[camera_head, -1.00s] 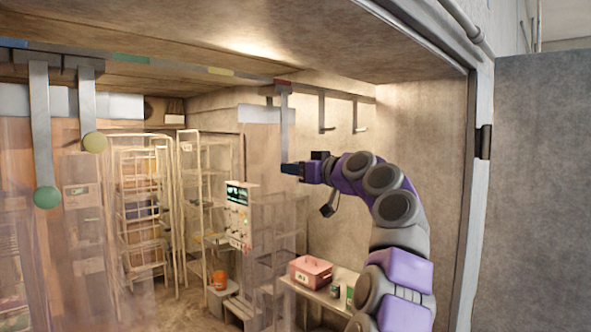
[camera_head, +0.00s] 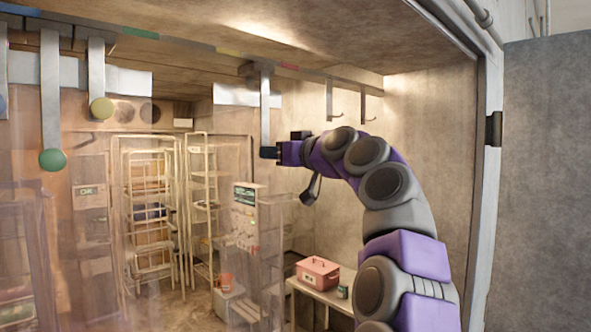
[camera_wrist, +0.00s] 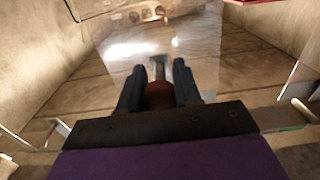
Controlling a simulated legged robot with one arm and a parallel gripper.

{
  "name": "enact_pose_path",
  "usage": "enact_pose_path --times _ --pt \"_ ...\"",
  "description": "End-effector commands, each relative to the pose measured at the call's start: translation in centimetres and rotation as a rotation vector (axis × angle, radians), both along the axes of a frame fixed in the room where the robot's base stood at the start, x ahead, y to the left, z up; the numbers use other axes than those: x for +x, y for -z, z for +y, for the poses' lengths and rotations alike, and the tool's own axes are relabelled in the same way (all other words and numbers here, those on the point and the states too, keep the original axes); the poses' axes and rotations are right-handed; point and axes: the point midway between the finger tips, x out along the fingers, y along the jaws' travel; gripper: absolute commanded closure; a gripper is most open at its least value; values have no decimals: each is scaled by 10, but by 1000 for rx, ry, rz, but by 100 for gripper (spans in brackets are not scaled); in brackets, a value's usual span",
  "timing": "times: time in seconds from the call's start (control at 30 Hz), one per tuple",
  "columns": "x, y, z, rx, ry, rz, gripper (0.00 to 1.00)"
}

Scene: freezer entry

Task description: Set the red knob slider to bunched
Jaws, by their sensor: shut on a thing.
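The red knob (camera_wrist: 159,95) sits between the two fingers of my gripper (camera_wrist: 158,88) in the wrist view, and the fingers are shut on it. In the head view my gripper (camera_head: 270,153) is at the lower end of a grey hanging bar (camera_head: 265,105), where the fingers hide the knob. The bar hangs from an overhead rail (camera_head: 220,53) with coloured marks. A red mark (camera_head: 289,67) lies just right of the bar's top, and a yellow mark (camera_head: 228,51) lies to its left.
Bars with a yellow knob (camera_head: 102,108) and a green knob (camera_head: 53,160) hang at the left. Clear curtain strips hang below the rail. A pink box (camera_head: 317,271) stands on a bench. Wall hooks (camera_head: 369,105) are at right, near the door frame (camera_head: 487,180).

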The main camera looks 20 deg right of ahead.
Motion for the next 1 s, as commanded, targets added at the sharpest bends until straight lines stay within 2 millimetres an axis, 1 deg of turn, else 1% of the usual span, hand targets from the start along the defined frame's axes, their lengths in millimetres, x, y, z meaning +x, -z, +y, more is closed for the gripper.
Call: enact_pose_path --times 0.03,0.17,0.27,0.3,0.37,0.4,0.6,0.8,0.9,1.0 --pt "-6 5 12 -3 -1 -4 100" --pt "-17 6 45 -2 -1 -2 100" --pt "-30 5 77 -2 -3 -2 100" --pt "-34 5 91 -2 -3 -2 100" --pt "-41 4 110 -2 -2 -2 100" --pt "-46 4 124 -3 -3 -1 100" --pt "-67 1 183 -1 -1 1 100" --pt "-80 1 225 0 0 2 100" --pt "-85 0 240 1 1 1 100" --pt "-89 0 250 1 1 1 100"
